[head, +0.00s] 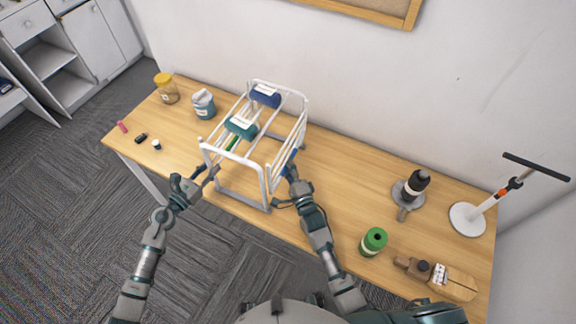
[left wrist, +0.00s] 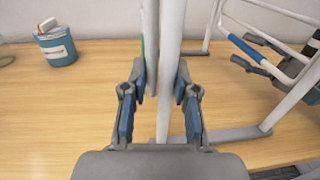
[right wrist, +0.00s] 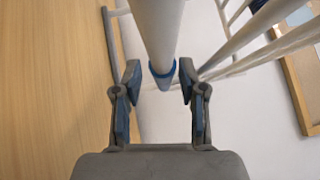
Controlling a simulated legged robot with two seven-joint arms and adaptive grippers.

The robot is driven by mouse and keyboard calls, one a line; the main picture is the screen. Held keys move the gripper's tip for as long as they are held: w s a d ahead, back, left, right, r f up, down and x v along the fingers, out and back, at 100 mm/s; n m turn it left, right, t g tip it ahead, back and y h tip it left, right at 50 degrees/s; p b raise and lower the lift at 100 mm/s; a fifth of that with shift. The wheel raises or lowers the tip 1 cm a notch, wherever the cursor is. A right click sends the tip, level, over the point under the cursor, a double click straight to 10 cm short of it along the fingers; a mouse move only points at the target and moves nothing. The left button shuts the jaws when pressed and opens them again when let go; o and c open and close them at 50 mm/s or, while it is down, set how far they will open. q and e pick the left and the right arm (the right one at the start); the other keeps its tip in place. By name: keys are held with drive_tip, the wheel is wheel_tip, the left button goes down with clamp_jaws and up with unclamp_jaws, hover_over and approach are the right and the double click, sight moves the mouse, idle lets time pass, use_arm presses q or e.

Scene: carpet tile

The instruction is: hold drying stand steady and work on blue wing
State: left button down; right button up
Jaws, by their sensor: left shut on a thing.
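The white drying stand (head: 262,168) stands on the wooden table. My left gripper (head: 207,177) is shut on one of its white uprights, which runs between the fingers in the left wrist view (left wrist: 160,80). The blue wing, a blue section on the stand's right side rail (head: 291,160), also shows in the left wrist view (left wrist: 246,47). My right gripper (head: 289,177) is beside it, its fingers open on either side of the white rail in the right wrist view (right wrist: 158,82). There a blue band (right wrist: 162,76) shows just beyond the fingertips.
A blue tub (head: 203,104) and a yellow-lidded jar (head: 167,89) stand left.

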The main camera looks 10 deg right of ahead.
clamp_jaws()
drive_tip(key=shift+f, duration=0.15)
drive_tip(key=shift+s+d+n+g, duration=0.4)
drive_tip(key=shift+d, duration=0.35)
drive_tip(key=s+d+r+n+g+h, duration=0.2)
drive_tip(key=d+r, duration=0.4)
drive_tip(key=r, duration=0.3)
drive_tip(key=s+d+r+n+g+h, duration=0.2)
drive_tip(key=s+d+r+n+g, duration=0.2)
drive_tip(key=r, duration=0.6)
drive_tip(key=shift+s+d+n+g, duration=0.3)
drive_tip(key=shift+s+d, duration=0.3)
drive_tip(key=shift+d, duration=0.4)
drive_tip(key=shift+r, duration=0.1)
